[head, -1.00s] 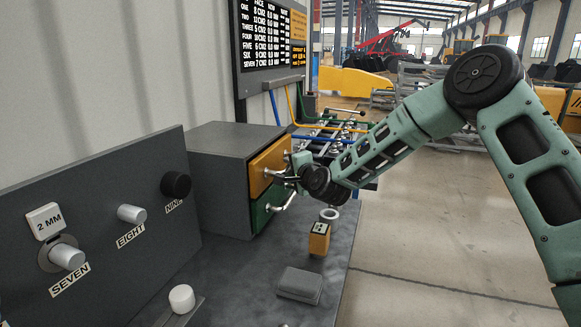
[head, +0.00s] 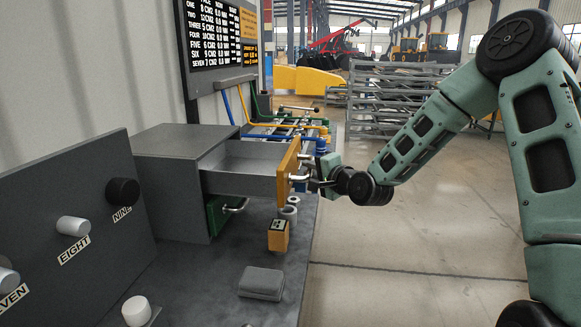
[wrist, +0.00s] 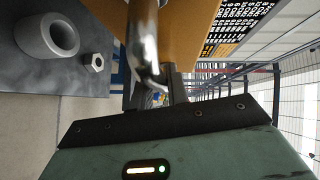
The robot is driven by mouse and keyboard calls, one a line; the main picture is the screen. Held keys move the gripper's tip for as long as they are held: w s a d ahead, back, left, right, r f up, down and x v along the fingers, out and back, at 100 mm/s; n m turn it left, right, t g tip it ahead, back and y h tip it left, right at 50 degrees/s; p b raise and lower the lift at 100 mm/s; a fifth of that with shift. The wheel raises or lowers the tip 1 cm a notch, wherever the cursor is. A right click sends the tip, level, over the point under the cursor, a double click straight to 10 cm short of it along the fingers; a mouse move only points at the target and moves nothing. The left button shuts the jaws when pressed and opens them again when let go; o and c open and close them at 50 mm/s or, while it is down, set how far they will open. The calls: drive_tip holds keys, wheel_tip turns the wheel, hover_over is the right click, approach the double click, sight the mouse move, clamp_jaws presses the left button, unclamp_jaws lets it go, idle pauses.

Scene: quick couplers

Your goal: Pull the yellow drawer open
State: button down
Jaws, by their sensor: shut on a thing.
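The yellow drawer (head: 288,172) is the upper one in a grey cabinet (head: 172,190). It stands pulled well out, and its grey side wall (head: 240,187) and part of its inside show. My gripper (head: 314,183) is at the drawer front, shut on the metal handle (head: 298,179). In the wrist view the handle (wrist: 143,45) runs down between the fingers, in front of the yellow drawer face (wrist: 185,30). The fingertips are partly hidden by the handle.
The green drawer (head: 217,215) below is shut. A yellow block (head: 278,236), a grey ring (head: 288,213) and a grey pad (head: 261,283) sit on the bench under and near the drawer. Open floor (head: 400,270) lies to the right.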

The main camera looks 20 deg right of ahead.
drive_tip(key=shift+s+d, duration=0.4)
drive_tip(key=shift+d, duration=0.15)
drive_tip(key=c, duration=1.4)
unclamp_jaws()
drive_tip(key=shift+o, duration=0.2)
